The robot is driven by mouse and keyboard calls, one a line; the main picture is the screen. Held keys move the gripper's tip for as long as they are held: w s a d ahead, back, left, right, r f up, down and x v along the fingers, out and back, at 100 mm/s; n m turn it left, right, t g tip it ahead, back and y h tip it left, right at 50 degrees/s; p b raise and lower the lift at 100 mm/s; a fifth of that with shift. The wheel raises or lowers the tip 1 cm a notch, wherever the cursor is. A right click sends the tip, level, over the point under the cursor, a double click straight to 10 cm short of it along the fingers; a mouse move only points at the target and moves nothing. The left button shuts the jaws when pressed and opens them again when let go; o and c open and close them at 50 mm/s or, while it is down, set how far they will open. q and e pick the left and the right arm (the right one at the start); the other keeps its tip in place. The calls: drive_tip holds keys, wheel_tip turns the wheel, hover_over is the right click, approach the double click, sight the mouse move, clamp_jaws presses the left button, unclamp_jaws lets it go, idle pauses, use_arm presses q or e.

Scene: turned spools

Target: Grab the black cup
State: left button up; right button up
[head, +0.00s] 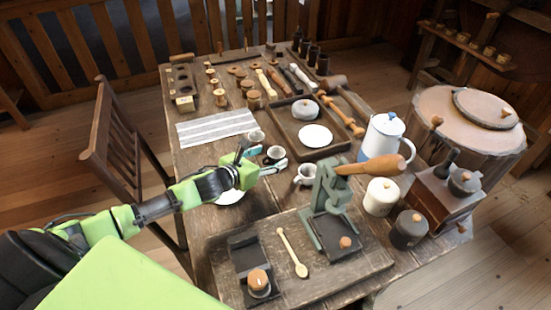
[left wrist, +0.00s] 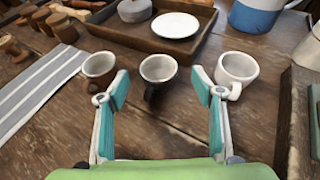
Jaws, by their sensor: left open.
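The black cup (head: 275,154) stands upright on the wooden table, dark outside and pale inside. In the left wrist view the black cup (left wrist: 158,72) is the middle of three cups, its dark handle facing me. My left gripper (head: 267,159) is open and empty. In the left wrist view the fingers of my left gripper (left wrist: 160,88) are spread with the cup straight ahead between their tips. It cannot be told whether either finger touches it. My right gripper is not in view.
A brown cup (left wrist: 98,68) stands left of the black cup and a white cup (left wrist: 237,70) right of it, both close to my fingers. Behind is a wooden tray (left wrist: 118,33) with a white plate (left wrist: 175,25). A striped cloth (left wrist: 38,90) lies left.

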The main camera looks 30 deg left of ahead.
sight(281, 152)
use_arm(q)
drive_tip(key=x, duration=0.5)
drive_tip(key=shift+s+a+f, duration=0.1)
drive_tip(key=shift+f, duration=0.2)
drive_tip(key=c, duration=1.2)
